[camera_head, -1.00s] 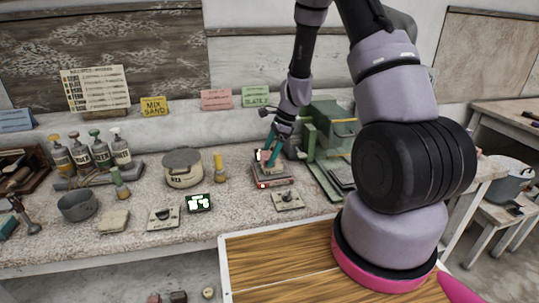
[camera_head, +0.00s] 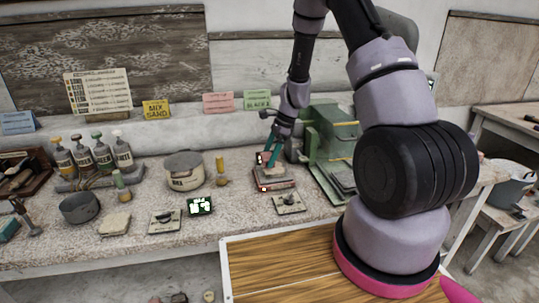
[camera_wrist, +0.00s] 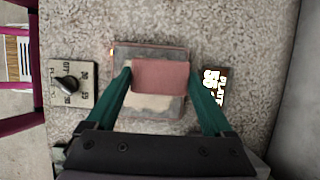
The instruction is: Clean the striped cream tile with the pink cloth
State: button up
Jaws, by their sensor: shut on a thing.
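My gripper (camera_wrist: 160,78) is shut on a pink cloth (camera_wrist: 160,74), a folded block between its two green fingers in the wrist view. In the head view my gripper (camera_head: 272,161) is low over a low reddish and grey slab-like unit (camera_head: 274,183) on the bench. The cloth is over that unit's grey top (camera_wrist: 140,56). A cream patch (camera_wrist: 152,101) shows just below the cloth in the wrist view, probably the tile. Its stripes cannot be made out, and the cloth hides part of it. I cannot tell whether the cloth touches it.
A dial plate (camera_head: 289,203) stands in front of the unit, and a small lit display (camera_wrist: 214,86) stands beside it. A green machine (camera_head: 327,140) is close on the right.

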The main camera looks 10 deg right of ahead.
jog(key=shift+f, duration=0.45)
jog(key=shift+s, duration=1.05)
jog(key=shift+w, duration=2.1)
jog(key=shift+s+r, duration=0.1)
jog(key=shift+s, duration=2)
jog(key=shift+w, duration=2.1)
